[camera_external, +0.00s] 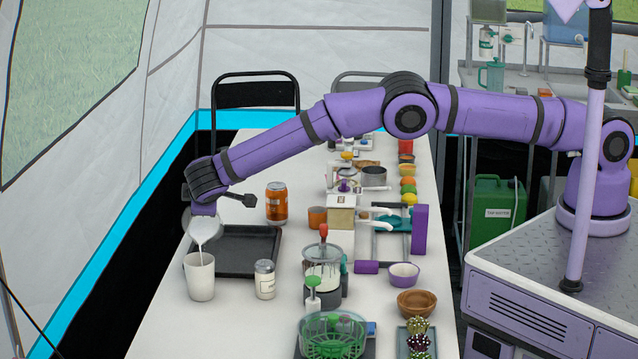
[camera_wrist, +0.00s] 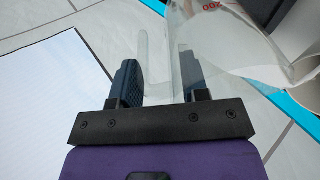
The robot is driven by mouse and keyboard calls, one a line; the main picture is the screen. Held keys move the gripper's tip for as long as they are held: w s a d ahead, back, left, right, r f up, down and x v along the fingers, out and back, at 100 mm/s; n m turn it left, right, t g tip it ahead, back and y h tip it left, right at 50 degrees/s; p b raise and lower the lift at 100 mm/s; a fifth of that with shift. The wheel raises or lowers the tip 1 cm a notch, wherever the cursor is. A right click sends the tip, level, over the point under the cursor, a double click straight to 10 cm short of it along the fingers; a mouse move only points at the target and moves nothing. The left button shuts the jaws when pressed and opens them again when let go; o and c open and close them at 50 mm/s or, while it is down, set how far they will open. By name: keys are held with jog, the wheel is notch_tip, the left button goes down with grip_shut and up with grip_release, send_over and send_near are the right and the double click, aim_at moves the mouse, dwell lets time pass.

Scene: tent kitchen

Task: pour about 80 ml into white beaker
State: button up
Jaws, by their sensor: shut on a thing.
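The white beaker (camera_external: 200,281) stands upright on the table, left of a salt-shaker-like jar, in the external view. My gripper (camera_wrist: 160,84) is shut on the handle of a clear jug (camera_wrist: 212,50), which has a red 200 mark and white liquid inside. In the external view the jug (camera_external: 203,228) is tilted just above the beaker, and a thin white stream falls from it into the beaker's mouth. My gripper (camera_external: 203,208) is above the jug there, its fingers mostly hidden. The liquid level inside the beaker cannot be seen.
A dark tray (camera_external: 236,262) lies behind the beaker, with an orange can (camera_external: 276,203) at its far right corner. The lidded shaker (camera_external: 265,280) stands close on the right. A glass jar (camera_external: 322,270) and green basket (camera_external: 333,337) are further right. The table's front left is clear.

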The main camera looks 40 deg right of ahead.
aim_at(205, 221)
jog(key=shift+s+a+r+b, duration=0.1)
jog(key=shift+a+b, duration=0.05)
jog(key=shift+b, duration=0.4)
grip_shut()
jog(key=shift+s+a+r+t+h+b, duration=0.5)
jog(key=shift+t+h+b, duration=0.1)
jog(key=shift+t+b, duration=0.3)
dwell(1.0)
jog(key=shift+w+d, duration=0.2)
jog(key=shift+d, duration=0.05)
jog(key=shift+w+d+f+g+y, duration=0.4)
jog(key=shift+w+d+g+y, duration=0.1)
jog(key=shift+g, duration=0.3)
jog(key=shift+f+g, duration=0.3)
jog(key=shift+a+y, duration=0.1)
jog(key=shift+y, duration=0.2)
jog(key=shift+w+d+r+g+y+p, duration=0.15)
jog(key=shift+w+d+g+y+p, duration=0.3)
jog(key=shift+g, duration=0.25)
jog(key=shift+w+d+f+g+y, duration=0.2)
jog(key=shift+f+g+y, duration=0.1)
jog(key=shift+f, duration=0.1)
jog(key=shift+w+d+f+g+y, duration=0.2)
jog(key=shift+f+g+y, duration=0.1)
jog(key=shift+f, duration=0.1)
